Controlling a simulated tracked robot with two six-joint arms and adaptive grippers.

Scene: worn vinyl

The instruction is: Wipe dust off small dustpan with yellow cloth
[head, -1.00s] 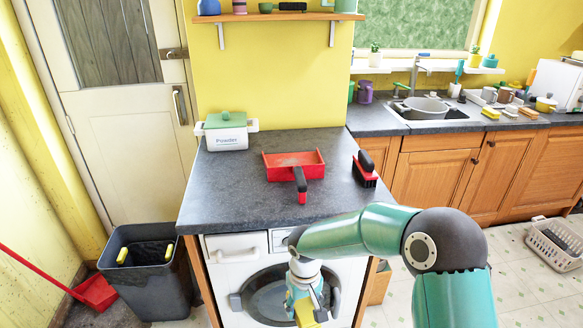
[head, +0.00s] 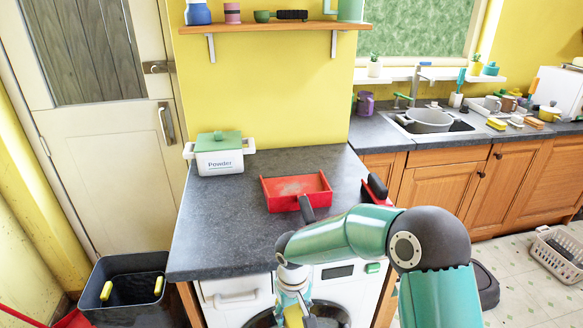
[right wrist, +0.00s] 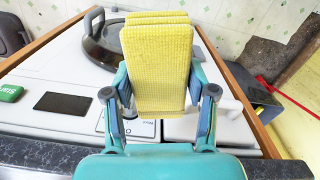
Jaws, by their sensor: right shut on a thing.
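The small red dustpan (head: 284,203) lies on the grey countertop, its black handle (head: 307,209) towards me. Pale dust shows on its pan. My right gripper (right wrist: 160,98) is shut on the folded yellow cloth (right wrist: 158,62). In the head view the right gripper (head: 298,310) hangs low in front of the washing machine, below the counter edge, and only a bit of the cloth shows at the bottom edge. The cloth is apart from the dustpan. My left gripper is not in view.
A white powder box (head: 219,160) with a green lid stands at the back left. The counter's left front (head: 215,235) is clear. A grey bin (head: 128,288) stands on the floor at left.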

